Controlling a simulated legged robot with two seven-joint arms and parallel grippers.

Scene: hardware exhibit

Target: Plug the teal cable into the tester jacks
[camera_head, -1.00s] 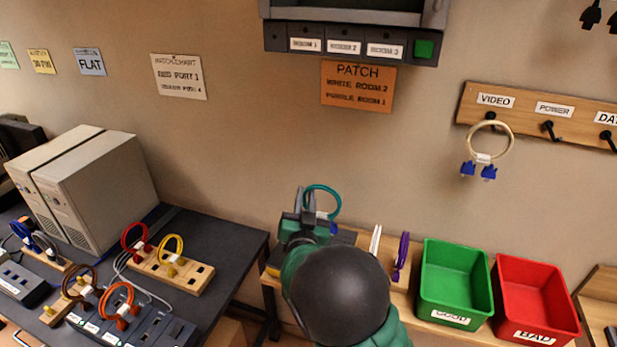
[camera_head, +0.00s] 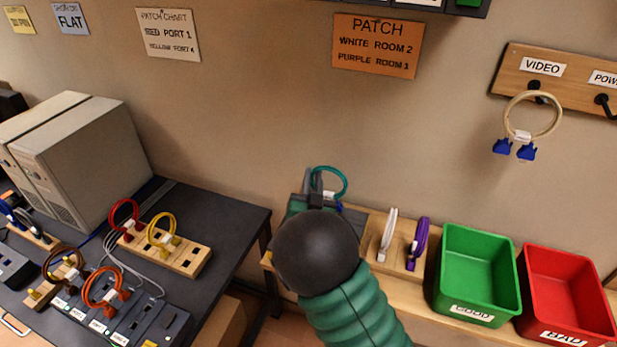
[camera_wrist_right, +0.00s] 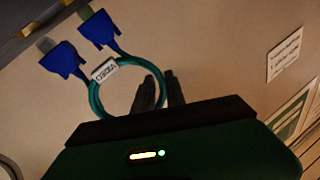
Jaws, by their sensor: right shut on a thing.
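The teal cable (camera_head: 331,170) is a small loop with a white label and blue plugs. It is in my right gripper (camera_head: 318,188), over the left end of the wooden bench, partly hidden by my arm. In the right wrist view the fingers (camera_wrist_right: 160,92) are shut on the teal loop (camera_wrist_right: 146,74), with two blue plugs (camera_wrist_right: 82,45) free at upper left. A dark unit with port labels (camera_head: 130,318) lies on the dark table at lower left. I cannot tell whether its openings are the tester jacks. My left gripper is not in view.
White (camera_head: 388,235) and purple (camera_head: 418,243) cables stand on the bench beside a green bin (camera_head: 446,262) and a red bin (camera_head: 526,285). Red, yellow and orange cables stand on the dark table (camera_head: 228,225). A cream cable (camera_head: 552,125) hangs on the wall.

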